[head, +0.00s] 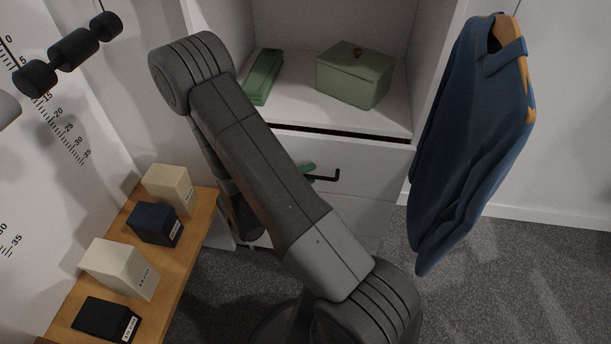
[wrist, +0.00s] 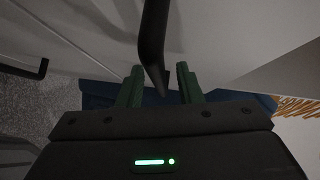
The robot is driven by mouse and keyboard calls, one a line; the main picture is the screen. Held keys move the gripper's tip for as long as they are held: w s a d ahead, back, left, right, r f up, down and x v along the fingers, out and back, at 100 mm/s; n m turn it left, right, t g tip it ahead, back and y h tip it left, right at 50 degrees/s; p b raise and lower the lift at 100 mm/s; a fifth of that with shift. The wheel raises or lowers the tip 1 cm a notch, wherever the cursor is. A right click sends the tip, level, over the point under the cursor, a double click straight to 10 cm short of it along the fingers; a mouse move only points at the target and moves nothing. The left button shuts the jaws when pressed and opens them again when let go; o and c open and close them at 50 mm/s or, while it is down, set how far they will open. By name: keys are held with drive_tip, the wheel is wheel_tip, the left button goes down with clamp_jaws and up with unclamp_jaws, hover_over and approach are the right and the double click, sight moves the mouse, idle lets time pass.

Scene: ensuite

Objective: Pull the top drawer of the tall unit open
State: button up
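The tall unit (head: 400,116) stands in front of me with an open compartment above its top drawer (head: 372,164). A dark narrow gap runs along the drawer's upper edge; I cannot tell whether the drawer is slightly out. Its black bar handle (head: 325,178) shows beside my arm. My gripper (head: 308,170) is mostly hidden behind my arm in the head view; only a green finger shows at the handle. In the wrist view, the green fingers of my gripper (wrist: 160,82) are apart, with the black handle (wrist: 154,45) between them and space visible on both sides.
Two green boxes, one long (head: 264,77) and one lidded (head: 354,75), sit in the compartment. A blue garment (head: 468,130) hangs at the right. A wooden bench (head: 190,238) with several small boxes stands at the left. Another black handle (wrist: 42,69) shows in the wrist view.

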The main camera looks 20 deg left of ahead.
clamp_jaws()
drive_tip(key=shift+s, duration=0.15)
